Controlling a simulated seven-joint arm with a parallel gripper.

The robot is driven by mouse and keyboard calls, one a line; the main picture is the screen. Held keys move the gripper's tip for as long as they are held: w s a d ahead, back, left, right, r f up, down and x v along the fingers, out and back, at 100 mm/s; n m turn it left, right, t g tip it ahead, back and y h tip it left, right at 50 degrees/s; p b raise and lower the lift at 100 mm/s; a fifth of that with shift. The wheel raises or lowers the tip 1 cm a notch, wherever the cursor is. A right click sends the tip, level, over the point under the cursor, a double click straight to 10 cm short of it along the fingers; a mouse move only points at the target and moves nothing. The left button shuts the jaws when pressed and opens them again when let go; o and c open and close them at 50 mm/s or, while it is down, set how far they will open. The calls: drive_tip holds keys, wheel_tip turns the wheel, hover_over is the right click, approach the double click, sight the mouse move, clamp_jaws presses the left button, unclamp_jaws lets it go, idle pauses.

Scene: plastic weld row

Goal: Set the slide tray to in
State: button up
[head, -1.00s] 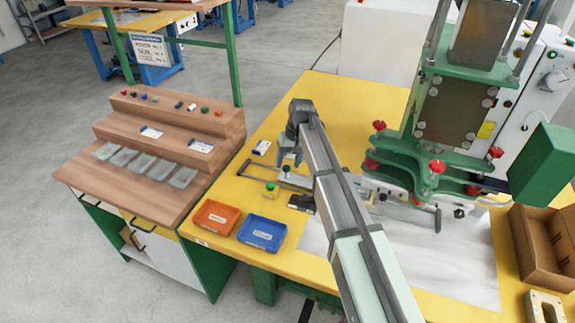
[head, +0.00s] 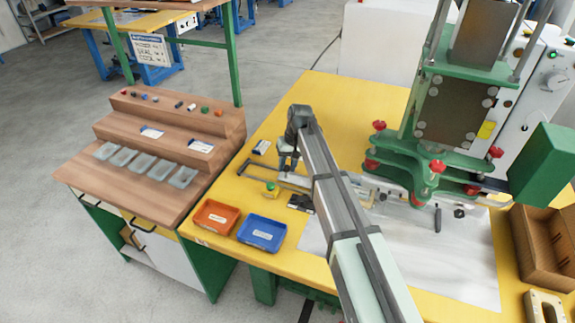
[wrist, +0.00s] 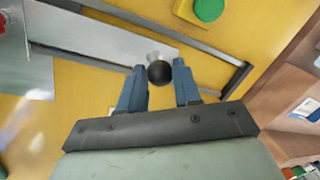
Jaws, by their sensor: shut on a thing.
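The slide tray (wrist: 100,38) is a pale flat metal plate between dark rails in the wrist view. A round black knob (wrist: 159,72) stands near its end. My gripper (wrist: 160,78) has its two blue fingers on either side of this knob, shut on it. In the head view my gripper (head: 288,161) is low over the rails, left of the green press (head: 425,165). The arm hides part of the tray and rails there, so how far the tray reaches under the press cannot be told.
A yellow box with a green button (head: 271,188) stands close in front of the rails. An orange bin (head: 215,217) and a blue bin (head: 261,233) sit at the table's front left. A cardboard box (head: 545,245) is at the right.

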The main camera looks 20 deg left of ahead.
clamp_jaws()
drive_tip(key=d, duration=1.3)
drive_tip(key=o, duration=0.8)
unclamp_jaws()
drive_tip(key=shift+r, duration=0.1)
wheel_tip(320, 180, up, 13)
drive_tip(key=w+d, duration=0.1)
drive_tip(key=d, duration=0.1)
drive_tip(key=shift+w+r, duration=0.15)
drive_tip(key=shift+w, duration=0.1)
drive_tip(key=shift+d, duration=0.1)
